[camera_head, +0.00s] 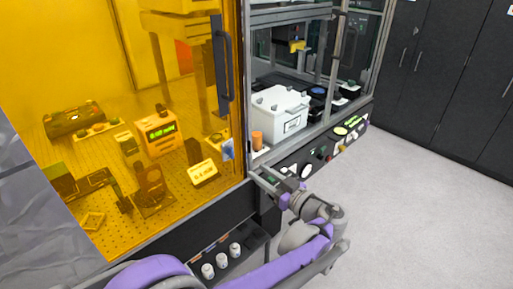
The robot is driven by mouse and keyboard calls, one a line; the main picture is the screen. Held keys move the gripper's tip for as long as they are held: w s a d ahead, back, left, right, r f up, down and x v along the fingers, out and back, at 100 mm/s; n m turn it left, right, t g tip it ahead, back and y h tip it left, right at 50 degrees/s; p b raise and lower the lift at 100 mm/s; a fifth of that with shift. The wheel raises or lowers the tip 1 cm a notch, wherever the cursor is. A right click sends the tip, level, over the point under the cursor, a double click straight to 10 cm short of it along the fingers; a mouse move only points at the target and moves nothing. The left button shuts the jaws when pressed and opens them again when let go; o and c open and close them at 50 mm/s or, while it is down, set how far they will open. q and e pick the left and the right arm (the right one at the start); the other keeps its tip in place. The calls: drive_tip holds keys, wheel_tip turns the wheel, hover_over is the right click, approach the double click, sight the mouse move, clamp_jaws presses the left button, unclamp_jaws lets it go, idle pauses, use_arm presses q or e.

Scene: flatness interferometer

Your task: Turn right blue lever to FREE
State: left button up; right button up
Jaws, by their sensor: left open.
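My left arm reaches in from the lower left, and my left gripper (266,180) is open in front of the dark control panel (297,166) below the open bay. No object shows between its fingers. I cannot make out a blue lever or a FREE marking for sure. A small blue and white piece (228,149) shows at the right edge of the amber panel; I cannot tell what it is. The gripper and wrist cover part of the panel's left end. My right gripper is not in view.
The amber panel (95,205) with a dark handle (221,65) stands at left. A white box (281,112) and an orange cylinder (257,139) sit in the bay. White-capped bottles (221,261) stand on a low shelf. Dark cabinets (450,75) stand behind clear floor at right.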

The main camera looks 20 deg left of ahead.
sight(233, 153)
use_arm(q)
drive_tip(key=x, duration=0.5)
drive_tip(key=p+x, duration=0.1)
drive_tip(key=x, duration=0.4)
drive_tip(key=shift+a+r, duration=0.2)
drive_tip(key=shift+a, duration=0.2)
clamp_jaws()
